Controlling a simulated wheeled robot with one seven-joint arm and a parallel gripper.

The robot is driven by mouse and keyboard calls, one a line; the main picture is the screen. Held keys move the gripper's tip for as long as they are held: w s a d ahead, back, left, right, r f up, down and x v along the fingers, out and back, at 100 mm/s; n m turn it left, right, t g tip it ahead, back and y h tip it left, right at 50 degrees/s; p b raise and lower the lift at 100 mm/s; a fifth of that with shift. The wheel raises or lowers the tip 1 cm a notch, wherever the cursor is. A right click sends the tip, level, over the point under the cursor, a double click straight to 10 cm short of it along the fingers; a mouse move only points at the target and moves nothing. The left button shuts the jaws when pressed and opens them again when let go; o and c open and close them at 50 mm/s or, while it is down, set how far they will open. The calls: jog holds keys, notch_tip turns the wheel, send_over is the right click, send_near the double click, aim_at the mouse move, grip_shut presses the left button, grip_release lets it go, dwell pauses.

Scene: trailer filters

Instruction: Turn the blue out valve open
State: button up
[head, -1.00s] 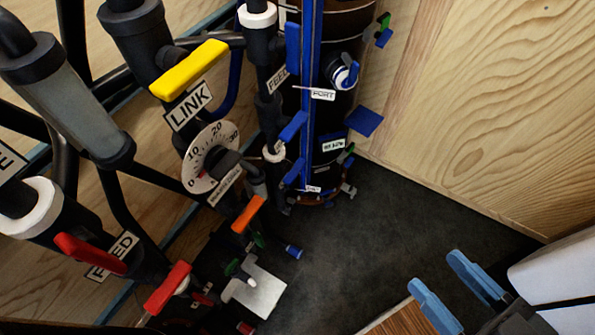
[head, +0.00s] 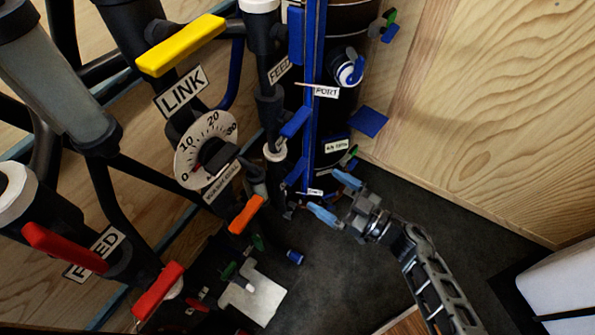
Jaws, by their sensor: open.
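Several blue handles and valve parts show along the dark column at the top centre: a handle on its left side (head: 295,122), a lower handle (head: 295,174) and a flat blue plate (head: 369,122) on its right. A small label (head: 309,192) sits low on the column, too small to read, so I cannot tell which blue part is the out valve. My gripper (head: 335,198) is open, its two light-blue fingers pointing up and left toward the column's foot. Nothing shows between the fingers. The gripper hides part of the floor beside the column.
A yellow handle (head: 180,45), a round gauge (head: 206,151), an orange handle (head: 247,214) and red handles (head: 64,247) crowd the left. A metal plate (head: 254,293) lies low. A wooden wall (head: 480,110) stands right. Dark floor (head: 440,210) is free between.

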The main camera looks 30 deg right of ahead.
aim_at(301, 172)
jog(key=shift+g+y, duration=0.5)
jog(key=shift+y, duration=0.1)
jog(key=shift+w+a+f+b, duration=0.25)
jog(key=shift+w+a, duration=0.3)
jog(key=shift+w, duration=1.15)
jog(key=shift+w+a+f+b, duration=0.1)
jog(key=shift+w+a+f, duration=0.35)
jog(key=shift+w, duration=1.3)
jog(key=shift+w+a+f+b, duration=0.15)
jog(key=shift+w+a, duration=0.55)
jog(key=shift+w, duration=1)
jog(key=shift+c, duration=0.3)
jog(key=c, duration=0.6)
jog(key=shift+c, duration=0.2)
